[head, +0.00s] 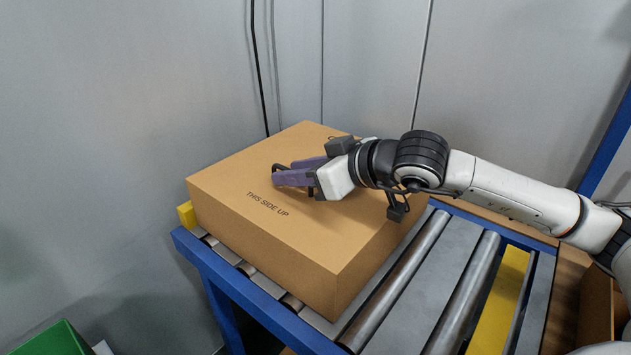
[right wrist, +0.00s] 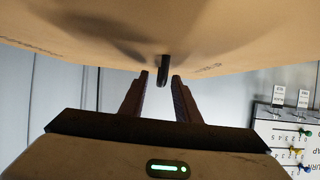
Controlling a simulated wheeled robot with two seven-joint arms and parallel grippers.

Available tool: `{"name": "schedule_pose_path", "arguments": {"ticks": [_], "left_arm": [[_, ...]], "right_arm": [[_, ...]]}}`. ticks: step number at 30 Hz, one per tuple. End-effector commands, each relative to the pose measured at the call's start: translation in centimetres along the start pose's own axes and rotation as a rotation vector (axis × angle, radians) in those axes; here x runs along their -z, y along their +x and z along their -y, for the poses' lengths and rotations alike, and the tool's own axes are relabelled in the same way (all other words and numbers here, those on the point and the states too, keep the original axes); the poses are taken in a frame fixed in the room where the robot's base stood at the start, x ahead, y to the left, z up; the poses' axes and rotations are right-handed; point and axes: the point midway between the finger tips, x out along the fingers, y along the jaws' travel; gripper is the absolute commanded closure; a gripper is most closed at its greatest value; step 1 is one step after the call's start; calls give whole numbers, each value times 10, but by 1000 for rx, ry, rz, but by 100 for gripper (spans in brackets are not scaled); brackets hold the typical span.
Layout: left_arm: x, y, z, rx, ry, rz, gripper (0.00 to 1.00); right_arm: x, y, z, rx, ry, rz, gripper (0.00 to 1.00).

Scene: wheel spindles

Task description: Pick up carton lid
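A closed brown carton stands on the roller conveyor in the head view. Its flat top, the carton lid (head: 232,180), bears the print "THIS SIDE UP"; I see no clear seam between lid and box. A small black handle (right wrist: 163,68) stands out from the lid in the right wrist view. My right gripper (head: 284,172) reaches in from the right, low over the lid. In the right wrist view its two purple-brown fingers (right wrist: 161,76) are apart, with the handle between their tips and a gap on each side. My left gripper is not in view.
The conveyor (head: 408,270) has metal rollers and a blue frame, with bare rollers right of the carton. A grey wall (head: 130,110) stands close behind. A green bin (head: 55,340) is at lower left. Another brown box (head: 596,310) shows at the right edge.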

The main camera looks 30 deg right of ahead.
Motion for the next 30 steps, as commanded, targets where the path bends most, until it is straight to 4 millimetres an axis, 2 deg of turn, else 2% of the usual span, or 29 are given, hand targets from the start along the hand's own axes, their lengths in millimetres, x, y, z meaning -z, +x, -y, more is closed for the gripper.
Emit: {"name": "schedule_pose_path", "arguments": {"ticks": [4,11,17,30], "left_arm": [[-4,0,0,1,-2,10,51],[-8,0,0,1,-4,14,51],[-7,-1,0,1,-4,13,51],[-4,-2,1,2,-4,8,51]], "right_arm": [[0,11,1,2,1,0,71],[-1,12,0,1,-2,0,71],[-1,12,0,1,-1,0,100],[-1,12,0,1,-1,1,100]]}}
